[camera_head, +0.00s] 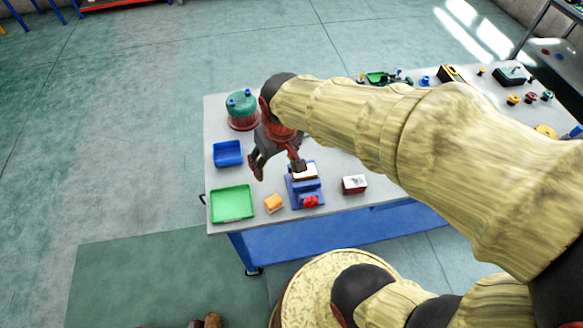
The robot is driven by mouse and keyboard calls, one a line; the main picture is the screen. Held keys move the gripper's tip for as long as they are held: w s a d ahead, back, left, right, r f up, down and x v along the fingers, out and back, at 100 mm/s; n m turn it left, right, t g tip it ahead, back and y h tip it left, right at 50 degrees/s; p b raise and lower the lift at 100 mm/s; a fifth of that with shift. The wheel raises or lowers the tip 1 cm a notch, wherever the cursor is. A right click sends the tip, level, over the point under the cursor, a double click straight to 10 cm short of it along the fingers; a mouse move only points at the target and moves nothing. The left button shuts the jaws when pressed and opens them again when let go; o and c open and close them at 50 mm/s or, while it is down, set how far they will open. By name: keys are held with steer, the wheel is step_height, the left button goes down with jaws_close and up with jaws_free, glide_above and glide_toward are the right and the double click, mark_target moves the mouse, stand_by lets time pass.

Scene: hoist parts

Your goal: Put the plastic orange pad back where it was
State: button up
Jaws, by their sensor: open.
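The orange pad (273,203) lies on the grey table near its front edge, between the green tray and a blue device. My gripper (277,168) is open above the table, up and slightly right of the pad in the picture. Its fingers are spread apart, and I see nothing between them. The right finger overlaps the top of the blue device (307,188) in the picture; I cannot tell whether they touch. This device has a pale top plate and a red part at its front.
A green tray (216,217) and a blue tray (228,163) stand at the table's left. A teal and red drum (242,107) stands behind them. A dark red box (354,184) with a white top lies to the right. Several small parts lie farther right. My arm hides the table's middle.

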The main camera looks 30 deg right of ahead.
steer(key=s+r+t, duration=0.2)
steer(key=s+r, duration=0.7)
steer(key=shift+s+r+t, duration=0.35)
steer(key=shift+r+t, duration=0.05)
